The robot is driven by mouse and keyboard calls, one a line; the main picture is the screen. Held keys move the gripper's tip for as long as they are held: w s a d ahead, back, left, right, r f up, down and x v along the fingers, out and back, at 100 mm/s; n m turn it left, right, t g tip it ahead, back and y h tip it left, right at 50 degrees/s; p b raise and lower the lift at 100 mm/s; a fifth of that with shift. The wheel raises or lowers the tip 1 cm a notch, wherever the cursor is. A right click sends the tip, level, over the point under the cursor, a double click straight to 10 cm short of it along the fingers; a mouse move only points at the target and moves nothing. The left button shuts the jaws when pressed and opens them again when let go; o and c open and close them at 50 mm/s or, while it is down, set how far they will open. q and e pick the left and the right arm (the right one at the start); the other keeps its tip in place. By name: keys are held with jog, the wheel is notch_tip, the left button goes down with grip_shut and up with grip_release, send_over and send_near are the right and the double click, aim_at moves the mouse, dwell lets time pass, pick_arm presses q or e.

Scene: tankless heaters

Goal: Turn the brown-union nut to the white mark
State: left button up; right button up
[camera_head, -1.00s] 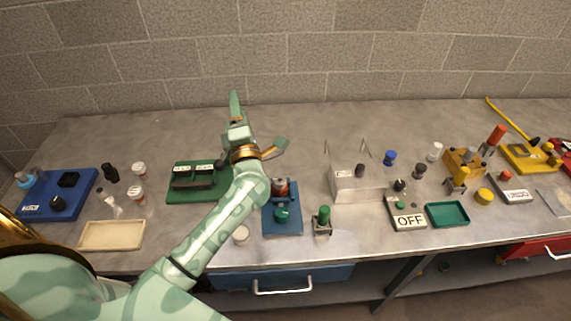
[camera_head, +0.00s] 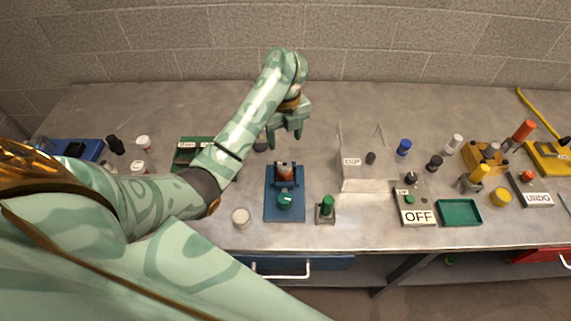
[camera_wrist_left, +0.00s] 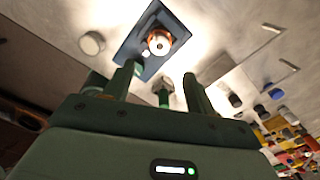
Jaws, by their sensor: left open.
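The blue fixture (camera_head: 271,207) stands on the bench at the middle of the head view, with a brown-orange ringed fitting (camera_head: 286,171) at its back and a green knob (camera_head: 285,200) in front. The fitting, which looks like the brown-union nut, shows in the left wrist view as a copper-coloured ring (camera_wrist_left: 160,42) with a bright centre. I cannot make out the white mark. My left gripper (camera_head: 285,139) is open, fingers pointing down, just beyond the fitting in the head view and apart from it. Its two fingers (camera_wrist_left: 158,86) also show in the wrist view. My right gripper is out of view.
A green knob on a small stand (camera_head: 326,208) and a white round cap (camera_head: 241,218) flank the fixture. A pale box (camera_head: 365,178), an OFF panel (camera_head: 417,217) and a green tray (camera_head: 460,213) lie to the right. A green fixture (camera_head: 184,157) is partly behind my arm.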

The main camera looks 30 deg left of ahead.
aim_at(285, 164)
pick_arm(q)
notch_tip(285, 164, down, 11)
jog(key=b, duration=0.3)
jog(key=shift+r, duration=0.15)
jog(key=c, duration=1)
